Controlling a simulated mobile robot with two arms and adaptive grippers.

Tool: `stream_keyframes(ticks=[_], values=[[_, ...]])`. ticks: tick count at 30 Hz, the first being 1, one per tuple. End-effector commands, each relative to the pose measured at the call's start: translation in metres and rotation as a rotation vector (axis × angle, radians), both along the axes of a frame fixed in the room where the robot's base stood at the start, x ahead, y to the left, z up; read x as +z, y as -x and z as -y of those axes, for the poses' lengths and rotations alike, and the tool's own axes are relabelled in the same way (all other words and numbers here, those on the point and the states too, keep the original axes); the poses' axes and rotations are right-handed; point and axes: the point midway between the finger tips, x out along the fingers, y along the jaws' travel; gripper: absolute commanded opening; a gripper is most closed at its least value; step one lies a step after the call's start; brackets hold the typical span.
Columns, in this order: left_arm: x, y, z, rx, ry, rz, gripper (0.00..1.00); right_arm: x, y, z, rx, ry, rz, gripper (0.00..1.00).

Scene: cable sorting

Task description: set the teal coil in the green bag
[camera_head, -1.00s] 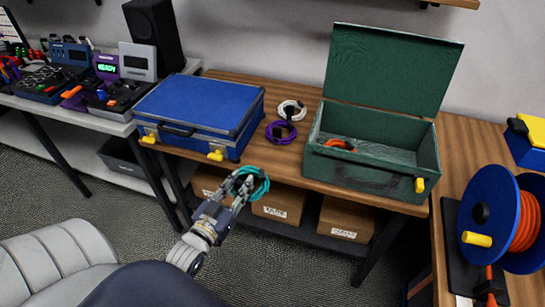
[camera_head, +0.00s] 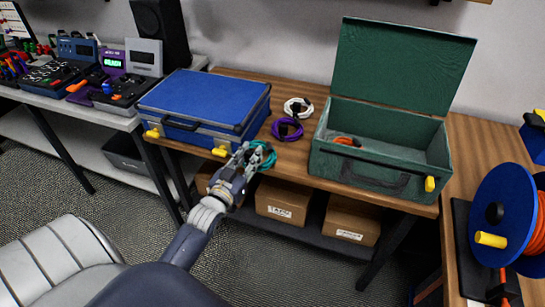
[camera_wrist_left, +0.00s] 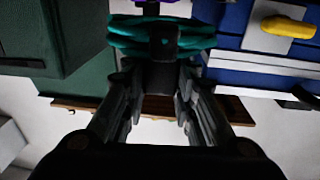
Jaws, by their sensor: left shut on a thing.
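The teal coil (camera_head: 264,155) is in the jaws of my left gripper (camera_head: 249,156), held near the front edge of the wooden table, by the right front corner of the blue case. In the left wrist view the teal coil (camera_wrist_left: 160,33) spans the tips of my left gripper (camera_wrist_left: 160,75), which is shut on its dark tie. The green bag shows as an open green case (camera_head: 372,178) on the table to the right, lid raised. An orange coil (camera_head: 347,141) lies inside it at the left. My right gripper is not in view.
The closed blue case (camera_head: 208,101) stands left on the table. A white coil (camera_head: 298,107) and a purple coil (camera_head: 287,129) lie between the cases. A blue cable reel (camera_head: 500,215) stands at the right. Cardboard boxes (camera_head: 286,200) sit on the shelf below.

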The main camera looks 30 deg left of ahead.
Motion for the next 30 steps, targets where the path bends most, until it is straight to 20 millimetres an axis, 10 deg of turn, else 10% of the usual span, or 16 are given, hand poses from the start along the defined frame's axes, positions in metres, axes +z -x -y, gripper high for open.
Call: stream_keyframes(ticks=[9,30], values=[[-0.007,-0.061,0.014,0.000,-0.001,0.004,0.00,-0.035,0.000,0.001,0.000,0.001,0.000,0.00],[-0.039,-0.085,0.019,0.000,-0.001,0.001,0.00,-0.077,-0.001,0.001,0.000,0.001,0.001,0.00]])
